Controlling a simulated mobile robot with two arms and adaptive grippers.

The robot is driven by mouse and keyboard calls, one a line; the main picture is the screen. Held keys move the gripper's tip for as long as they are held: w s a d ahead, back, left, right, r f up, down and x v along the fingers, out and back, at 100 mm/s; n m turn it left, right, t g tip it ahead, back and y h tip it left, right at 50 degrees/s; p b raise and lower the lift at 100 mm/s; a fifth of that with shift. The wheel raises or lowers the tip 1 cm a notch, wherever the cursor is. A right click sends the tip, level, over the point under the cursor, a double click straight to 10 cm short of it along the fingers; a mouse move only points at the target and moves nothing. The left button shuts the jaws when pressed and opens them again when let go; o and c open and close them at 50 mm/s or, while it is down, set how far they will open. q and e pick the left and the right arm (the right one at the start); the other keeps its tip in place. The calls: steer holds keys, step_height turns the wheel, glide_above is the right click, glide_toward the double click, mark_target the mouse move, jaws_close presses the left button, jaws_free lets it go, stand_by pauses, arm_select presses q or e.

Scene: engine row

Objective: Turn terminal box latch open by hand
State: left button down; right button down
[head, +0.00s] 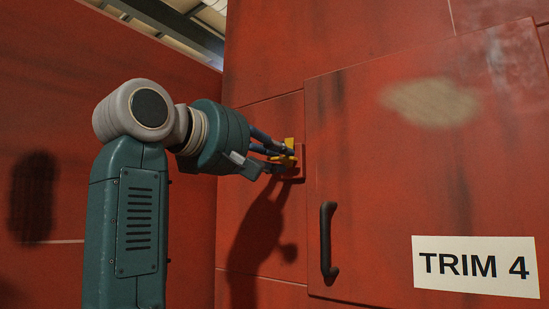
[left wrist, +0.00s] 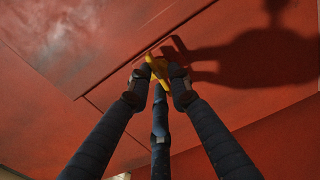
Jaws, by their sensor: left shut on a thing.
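A yellow latch (head: 289,147) sits on a small red mount (head: 300,163) at the left edge of a red box door (head: 400,170) in the head view. My left gripper (head: 279,152) reaches it from the left, and its fingers are closed around the latch. In the left wrist view the latch (left wrist: 158,68) is between the dark fingertips of the left gripper (left wrist: 159,80), close to the door seam. The fingers partly hide the latch, so its exact angle is hard to tell. My right gripper is not in view.
A black handle (head: 328,243) stands out from the door, right of and below the latch. A white TRIM 4 label (head: 475,266) is at the lower right. Red walls (head: 40,120) stand on the left, with my arm in front of them.

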arm_select(q)
steer(key=shift+a+r+n, duration=0.2)
steer(key=shift+r+n, duration=0.2)
steer(key=shift+r, duration=0.05)
steer(key=c, duration=1.8)
jaws_free()
steer(key=shift+t, duration=0.3)
steer(key=shift+w+d+f, duration=0.2)
steer(key=shift+w+f, duration=0.15)
steer(key=shift+w, duration=0.15)
steer(key=v, duration=1.2)
steer(key=shift+w+a+r, duration=0.1)
steer(key=shift+a+r, duration=0.05)
